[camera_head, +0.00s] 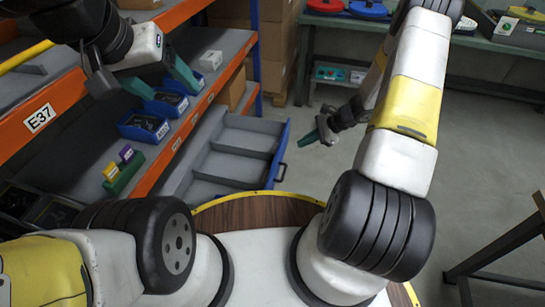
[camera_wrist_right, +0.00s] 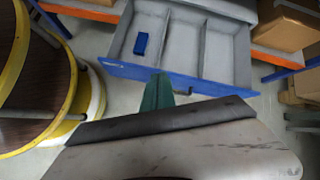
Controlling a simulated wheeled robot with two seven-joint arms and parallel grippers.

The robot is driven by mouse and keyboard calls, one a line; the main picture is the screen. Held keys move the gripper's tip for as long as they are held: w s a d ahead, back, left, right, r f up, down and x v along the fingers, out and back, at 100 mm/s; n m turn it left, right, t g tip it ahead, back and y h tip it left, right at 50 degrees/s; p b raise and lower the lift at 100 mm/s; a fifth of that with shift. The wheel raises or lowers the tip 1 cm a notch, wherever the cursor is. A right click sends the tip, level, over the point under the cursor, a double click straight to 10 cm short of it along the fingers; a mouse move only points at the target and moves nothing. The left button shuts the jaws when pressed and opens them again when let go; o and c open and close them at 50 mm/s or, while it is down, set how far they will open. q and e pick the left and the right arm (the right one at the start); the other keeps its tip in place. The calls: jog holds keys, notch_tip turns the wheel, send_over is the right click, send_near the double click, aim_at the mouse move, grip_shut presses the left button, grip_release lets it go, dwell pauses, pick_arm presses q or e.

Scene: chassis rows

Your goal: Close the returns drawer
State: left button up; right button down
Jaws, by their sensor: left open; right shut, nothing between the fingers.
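The returns drawer (camera_head: 235,150) stands pulled out from the lower part of the shelf rack, with grey compartments and a blue front (camera_head: 279,155) that has a handle. In the right wrist view the drawer's blue front (camera_wrist_right: 215,84) faces my gripper, and a small blue block (camera_wrist_right: 141,44) lies in one compartment. My right gripper (camera_head: 317,133) is shut and empty, to the right of the drawer front and apart from it in the head view. Its green fingertips (camera_wrist_right: 157,90) show close to the front in the wrist view; contact cannot be told. My left gripper (camera_head: 160,82) is open and empty over the shelf.
Cardboard boxes (camera_head: 272,68) are behind the drawer. A workbench (camera_head: 490,45) is at back right. A round wooden top (camera_head: 255,208) is in front. Floor right of the drawer is clear.

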jog(key=s+f+m, duration=0.4)
jog(key=f+m, duration=0.1)
jog(key=f, duration=1.1)
send_near(269, 184)
notch_tip(269, 184, down, 4)
jog(key=a, duration=0.2)
jog(key=shift+w+a+f+t+y, duration=0.25)
jog(key=shift+a+f+t+y, duration=0.05)
jog(key=shift+a+t, duration=0.1)
jog(key=shift+w+a, duration=0.2)
jog(key=shift+a, duration=0.25)
